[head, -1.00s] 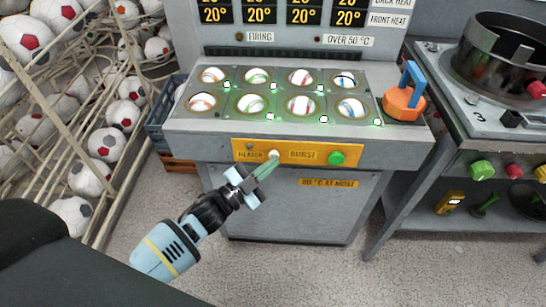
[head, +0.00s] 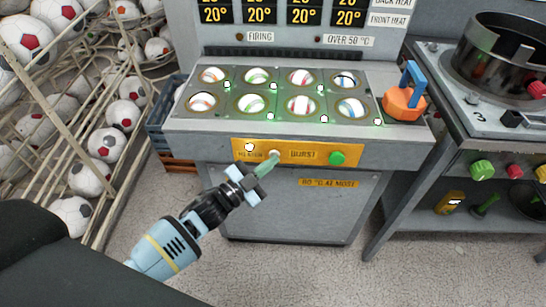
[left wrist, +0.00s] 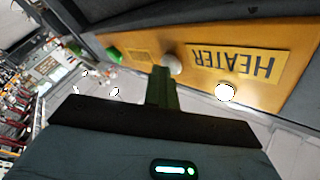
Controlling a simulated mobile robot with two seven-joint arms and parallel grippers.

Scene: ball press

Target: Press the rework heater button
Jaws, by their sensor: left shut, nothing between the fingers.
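The yellow-orange button panel (head: 315,146) is on the front of the press. Its round pale grey button (head: 274,154) sits between the HEATER and BURST labels; it also shows in the left wrist view (left wrist: 172,65) beside the HEATER label (left wrist: 235,64). A bright white round lamp (head: 250,147) is at the HEATER label. A green button (head: 337,158) is at the right of the panel. My left gripper (head: 267,164) is shut and empty, its tips at the pale button from below left. I cannot tell whether they touch it. My right gripper is not in view.
Several balls sit in round holes in the press top (head: 325,90). An orange weight with a blue handle (head: 404,100) stands at its right end. A rack of footballs (head: 105,145) is at the left, and a grey bench (head: 455,140) is at the right.

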